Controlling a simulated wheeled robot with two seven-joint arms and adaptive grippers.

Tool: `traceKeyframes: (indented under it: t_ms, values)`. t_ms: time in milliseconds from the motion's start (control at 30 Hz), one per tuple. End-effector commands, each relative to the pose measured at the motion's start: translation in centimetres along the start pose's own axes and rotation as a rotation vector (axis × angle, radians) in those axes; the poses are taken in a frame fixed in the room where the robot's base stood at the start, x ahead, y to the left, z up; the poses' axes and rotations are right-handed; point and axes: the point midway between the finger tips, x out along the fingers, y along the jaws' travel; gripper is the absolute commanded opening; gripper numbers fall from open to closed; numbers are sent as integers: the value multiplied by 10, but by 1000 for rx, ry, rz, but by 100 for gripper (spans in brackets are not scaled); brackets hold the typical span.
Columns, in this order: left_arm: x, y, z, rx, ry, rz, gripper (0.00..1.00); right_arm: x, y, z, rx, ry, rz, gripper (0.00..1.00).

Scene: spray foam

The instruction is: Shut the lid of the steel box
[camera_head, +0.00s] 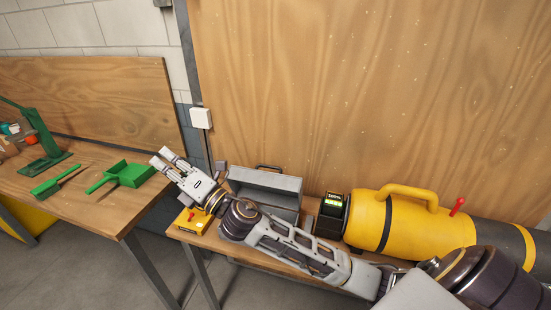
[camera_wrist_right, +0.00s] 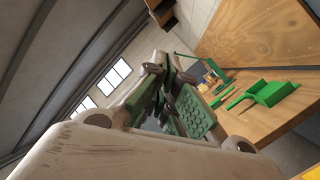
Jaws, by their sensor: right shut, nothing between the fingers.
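The grey steel box (camera_head: 284,196) stands on the low wooden bench in the head view, partly hidden behind my right arm. Its lid (camera_head: 266,179) seems raised at the back, with a dark handle (camera_head: 268,167) at the top; the arm covers the front, so its exact angle is hard to tell. My right gripper (camera_head: 160,157) is up and to the left of the box, apart from it, over the gap between the two benches. Its fingers are shut and empty. The wrist view shows the gripper's fingers (camera_wrist_right: 165,95) close up, without the box. My left gripper is not in view.
A yellow box with a red knob (camera_head: 192,218) sits at the bench's left end. A large yellow-black cylinder (camera_head: 405,222) and a black device (camera_head: 331,212) are right of the steel box. A green dustpan (camera_head: 130,174) lies on the left bench. A wooden panel rises behind.

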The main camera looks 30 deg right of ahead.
Motion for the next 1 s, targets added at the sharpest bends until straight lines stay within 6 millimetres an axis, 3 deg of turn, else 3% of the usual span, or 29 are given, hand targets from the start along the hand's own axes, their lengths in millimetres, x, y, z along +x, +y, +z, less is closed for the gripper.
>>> traceKeyframes:
  t_ms: [200, 467, 733, 1000]
  values:
    - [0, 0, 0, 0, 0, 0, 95, 15, 30, -35, -309, 185, 171, 0]
    - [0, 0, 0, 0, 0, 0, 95, 15, 40, -78, -682, 412, 357, 0]
    - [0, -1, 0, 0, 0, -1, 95, 3, 17, -108, -1064, 662, 522, 0]
    - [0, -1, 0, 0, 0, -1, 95, -16, -32, -107, -1425, 940, 648, 0]
